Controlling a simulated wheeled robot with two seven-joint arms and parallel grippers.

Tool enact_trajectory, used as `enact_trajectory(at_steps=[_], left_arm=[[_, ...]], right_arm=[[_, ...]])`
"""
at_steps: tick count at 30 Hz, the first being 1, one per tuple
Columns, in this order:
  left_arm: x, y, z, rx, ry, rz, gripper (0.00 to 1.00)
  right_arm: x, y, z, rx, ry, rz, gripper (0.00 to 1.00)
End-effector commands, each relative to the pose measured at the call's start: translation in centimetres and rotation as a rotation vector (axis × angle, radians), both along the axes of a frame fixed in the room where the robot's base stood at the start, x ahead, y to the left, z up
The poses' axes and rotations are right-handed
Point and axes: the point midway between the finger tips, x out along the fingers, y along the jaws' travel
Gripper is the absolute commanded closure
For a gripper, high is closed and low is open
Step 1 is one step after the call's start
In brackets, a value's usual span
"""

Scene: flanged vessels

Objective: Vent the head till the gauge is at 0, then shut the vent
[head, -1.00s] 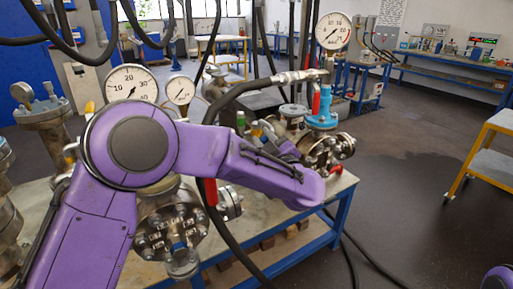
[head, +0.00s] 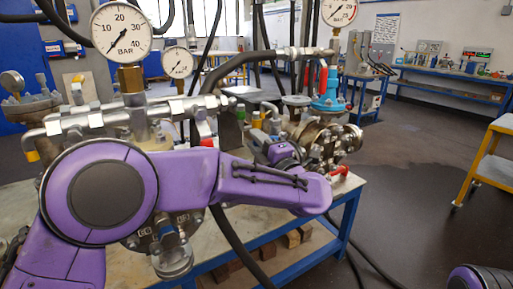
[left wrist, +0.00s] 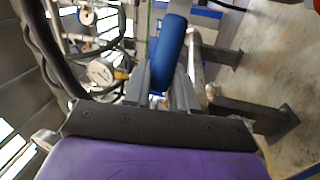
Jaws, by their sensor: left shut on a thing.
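My left gripper (left wrist: 166,82) is shut on a blue handle (left wrist: 172,38) in the left wrist view. In the head view my purple forearm hides its fingers and the handle. The large dial gauge (head: 121,32), marked in bar up to 40, has its needle pointing to the lower left, near the low end. A smaller gauge (head: 178,62) stands behind it, its needle also low left. A third gauge (head: 340,9) is cut by the top edge. Flanged vessel heads stand on the bench; I cannot tell which fitting is the vent. My right gripper is out of view.
A red handle (head: 341,170) sticks out at the bench's right end, near my left forearm. A blue valve body (head: 328,104) and a dark hose (head: 232,68) are behind it. A yellow-framed cart (head: 482,165) stands at the right. The floor between is open.

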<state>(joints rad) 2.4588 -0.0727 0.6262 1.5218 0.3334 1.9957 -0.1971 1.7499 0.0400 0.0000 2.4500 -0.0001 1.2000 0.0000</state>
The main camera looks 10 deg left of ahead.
Motion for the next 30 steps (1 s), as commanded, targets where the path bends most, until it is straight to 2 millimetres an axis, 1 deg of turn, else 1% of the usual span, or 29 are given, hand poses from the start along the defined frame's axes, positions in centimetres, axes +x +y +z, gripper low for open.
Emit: enact_trajectory(at_steps=[1, 6, 22, 23, 24, 30], left_arm=[[0.03, -0.06, -0.55, -0.010, -0.011, -0.002, 1.00], [0.01, -0.03, -0.81, -0.042, -0.042, -0.003, 1.00], [0.00, 0.01, -0.85, -0.055, -0.055, -0.002, 1.00], [0.00, 0.01, -0.85, -0.055, -0.055, -0.002, 0.68], [-0.01, 0.01, -0.85, -0.055, -0.055, -0.002, 0.56], [-0.04, 0.12, -0.82, -0.056, -0.056, 0.000, 0.56]], right_arm=[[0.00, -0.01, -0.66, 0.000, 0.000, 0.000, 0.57], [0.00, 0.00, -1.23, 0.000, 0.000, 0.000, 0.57], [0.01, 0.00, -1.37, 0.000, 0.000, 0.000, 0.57], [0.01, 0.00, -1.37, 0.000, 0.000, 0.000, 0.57], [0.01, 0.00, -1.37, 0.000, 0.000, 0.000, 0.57], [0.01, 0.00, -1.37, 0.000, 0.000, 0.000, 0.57]])
